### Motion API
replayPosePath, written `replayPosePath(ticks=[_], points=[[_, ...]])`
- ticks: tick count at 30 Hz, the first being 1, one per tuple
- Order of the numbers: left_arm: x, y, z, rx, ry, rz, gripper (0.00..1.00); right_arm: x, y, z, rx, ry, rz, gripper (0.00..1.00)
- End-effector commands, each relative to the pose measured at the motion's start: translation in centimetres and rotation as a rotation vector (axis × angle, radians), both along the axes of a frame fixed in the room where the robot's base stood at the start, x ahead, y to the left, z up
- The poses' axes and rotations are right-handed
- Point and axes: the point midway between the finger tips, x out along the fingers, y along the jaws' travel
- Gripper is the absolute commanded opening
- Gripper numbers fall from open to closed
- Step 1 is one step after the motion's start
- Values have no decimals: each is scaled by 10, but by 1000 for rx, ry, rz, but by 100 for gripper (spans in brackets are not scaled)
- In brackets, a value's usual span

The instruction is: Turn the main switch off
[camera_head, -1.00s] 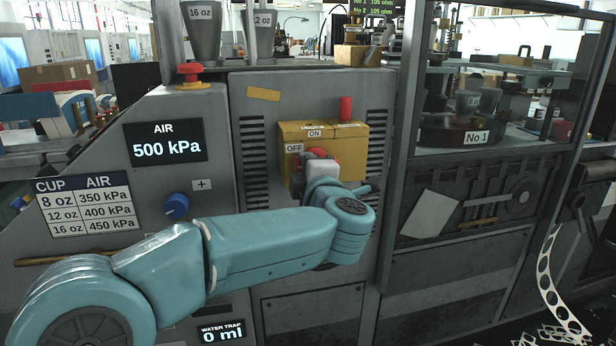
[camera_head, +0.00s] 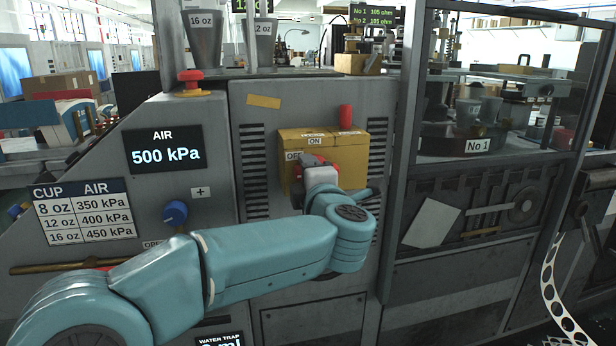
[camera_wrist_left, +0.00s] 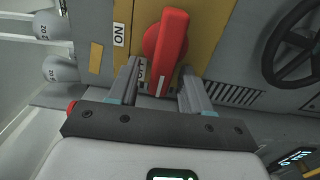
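The main switch is a red handle (camera_wrist_left: 166,48) on a yellow box (camera_head: 354,150) on the machine front. The box carries an ON label (camera_head: 315,141) above the handle and an OFF label (camera_head: 293,156) to its left. In the head view my left gripper (camera_head: 311,166) is at the switch and hides much of the handle. In the left wrist view the gripper (camera_wrist_left: 160,80) is open, with its fingers on either side of the handle's near end. Gaps show beside the handle; I cannot see contact. The handle's far end lies beyond the fingertips. My right gripper is not in view.
A blue knob (camera_head: 175,213) and the AIR display (camera_head: 165,146), reading 500 kPa, are to the left. A metal frame post (camera_head: 402,150) stands to the right of the box.

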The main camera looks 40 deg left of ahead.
Motion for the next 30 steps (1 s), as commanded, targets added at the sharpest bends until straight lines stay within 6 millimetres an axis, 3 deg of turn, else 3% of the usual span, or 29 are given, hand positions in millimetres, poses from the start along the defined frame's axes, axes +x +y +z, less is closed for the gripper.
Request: replayPosePath(ticks=[6, 10, 24, 30], points=[[-1, -2, -1, 0, 3, 0, 49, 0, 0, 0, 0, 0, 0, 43], [-10, -13, -1, 0, 4, -2, 49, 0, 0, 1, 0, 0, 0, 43], [-85, -101, 0, 0, 1, -5, 49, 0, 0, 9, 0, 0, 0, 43], [-102, -120, 0, 0, 1, -1, 49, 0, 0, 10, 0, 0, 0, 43]])
